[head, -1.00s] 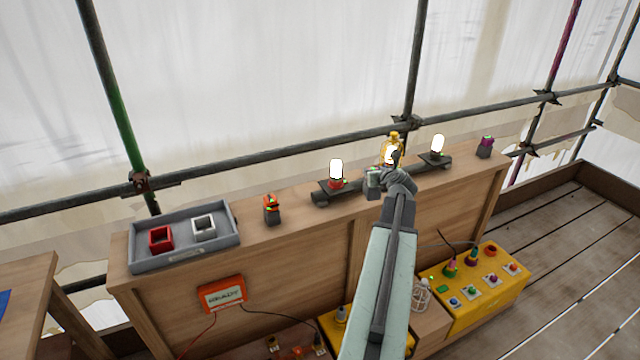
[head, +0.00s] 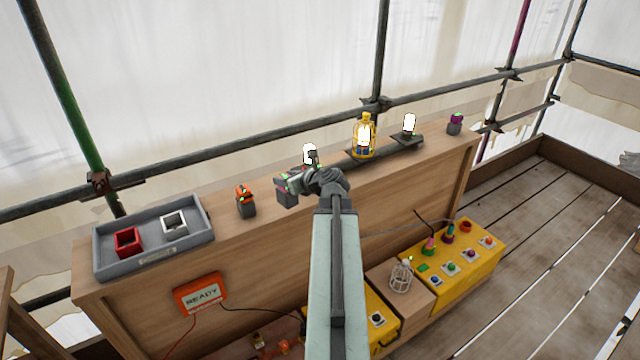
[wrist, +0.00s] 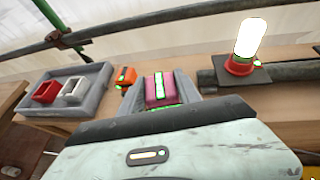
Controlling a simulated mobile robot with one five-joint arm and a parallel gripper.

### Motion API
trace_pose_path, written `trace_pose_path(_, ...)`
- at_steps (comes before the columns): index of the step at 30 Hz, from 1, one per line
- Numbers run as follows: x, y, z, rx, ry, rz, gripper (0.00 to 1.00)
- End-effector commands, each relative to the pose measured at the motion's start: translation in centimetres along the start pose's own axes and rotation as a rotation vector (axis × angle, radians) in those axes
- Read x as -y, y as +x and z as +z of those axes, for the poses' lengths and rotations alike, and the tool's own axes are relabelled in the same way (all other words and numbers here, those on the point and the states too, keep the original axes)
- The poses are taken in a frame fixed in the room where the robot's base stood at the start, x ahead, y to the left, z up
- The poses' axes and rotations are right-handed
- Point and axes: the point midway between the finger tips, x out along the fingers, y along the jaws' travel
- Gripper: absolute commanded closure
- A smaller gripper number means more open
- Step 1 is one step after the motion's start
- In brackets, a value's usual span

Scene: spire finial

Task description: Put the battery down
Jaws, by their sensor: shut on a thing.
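My gripper (head: 289,187) is over the long wooden bench top, in front of the left lamp. It is shut on a pink battery (wrist: 158,88) with green lights, which shows between the grey jaws in the wrist view. In the head view the pink battery (head: 282,181) is mostly hidden by the jaws. It is at or just above the bench top (head: 226,221); I cannot tell if it touches. An orange battery (head: 245,194) stands on the bench just to its left, and also shows in the wrist view (wrist: 125,77). A purple battery (head: 455,120) stands at the far right end.
A grey tray (head: 151,257) with a red holder (head: 127,242) and a white holder (head: 175,222) is at the bench's left end. The left lamp (head: 309,153), a yellow caged lamp (head: 364,127) and a right lamp (head: 409,124) stand along the back. Scaffold poles run behind.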

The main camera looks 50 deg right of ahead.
Motion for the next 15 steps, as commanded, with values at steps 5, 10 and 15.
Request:
trace_pose_path(5, -7.5, 0.8, -1.4, 0.014, -0.069, 0.153, 1.0)
trace_pose_path(10, -9.5, 0.8, -1.3, 0.021, -0.09, 0.198, 1.0)
trace_pose_path(15, -7.9, 1.9, -1.0, 0.021, -0.089, 0.197, 1.0)
